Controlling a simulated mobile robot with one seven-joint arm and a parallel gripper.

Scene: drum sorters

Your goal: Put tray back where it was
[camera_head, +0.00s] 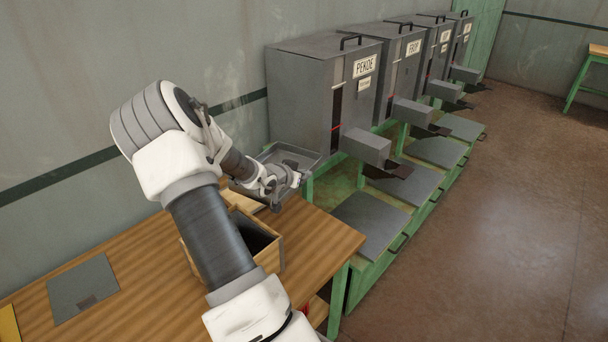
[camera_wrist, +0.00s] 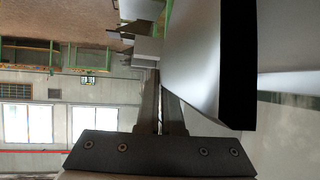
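A grey metal tray (camera_head: 306,158) with raised sides is at the far right end of the wooden table, close to the first sorter. My gripper (camera_head: 296,180) is at the tray's near side, and my wrist hides part of the tray. In the wrist view, my gripper's two fingers (camera_wrist: 160,82) are close together at the edge of a large, smooth grey surface (camera_wrist: 205,60), which looks like the tray. The fingers appear closed on its rim, though the contact is small and dark. I cannot tell whether the tray touches the table.
An open wooden box (camera_head: 268,262) stands on the table (camera_head: 140,265) under my arm. A flat grey plate (camera_head: 84,288) lies at the left. Several grey sorters (camera_head: 308,90) stand along the wall, with green-framed bins (camera_head: 372,220) below. The floor at right is clear.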

